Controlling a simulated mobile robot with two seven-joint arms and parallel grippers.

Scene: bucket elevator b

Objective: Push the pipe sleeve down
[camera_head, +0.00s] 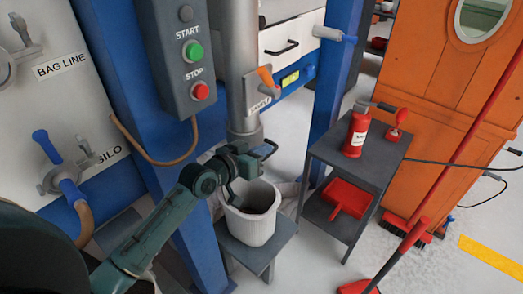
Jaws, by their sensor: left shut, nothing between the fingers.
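A grey vertical pipe (236,60) comes down in the middle of the picture. A dark curved handle (268,148) shows at the sleeve's lower right. My left gripper (252,170) is shut and empty, just below the sleeve and above the bucket's rim. The gripper hides part of the sleeve's lower edge, and I cannot tell whether it touches the sleeve or handle. My right gripper is not in view.
The bucket stands on a small grey stand (258,257). A grey control box (178,50) and blue posts stand at left. A dark cart (385,155) holds a fire extinguisher (356,132) and a red dustpan (348,197).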

